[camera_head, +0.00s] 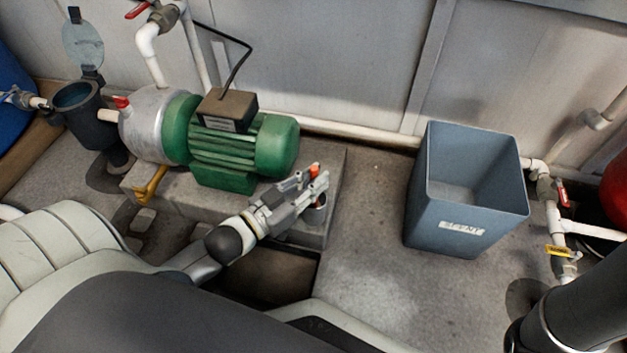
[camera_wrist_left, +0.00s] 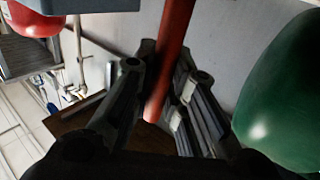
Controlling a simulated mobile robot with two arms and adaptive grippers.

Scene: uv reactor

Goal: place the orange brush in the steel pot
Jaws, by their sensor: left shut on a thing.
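My left gripper (camera_head: 318,180) is above the right end of the concrete plinth, beside the green motor. It is shut on the orange brush (camera_wrist_left: 172,60), whose long orange-red shaft stands between the fingers in the left wrist view. In the head view only small orange bits of the brush (camera_head: 314,168) show among the fingers. My right gripper is not in view.
The green motor and pump (camera_head: 235,150) stand left of the gripper. An open blue-grey bin (camera_head: 465,210) labelled "SPENT" stands to the right, with bare floor (camera_head: 370,230) between. White pipes (camera_head: 555,215) with red-handled valves run at the far right.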

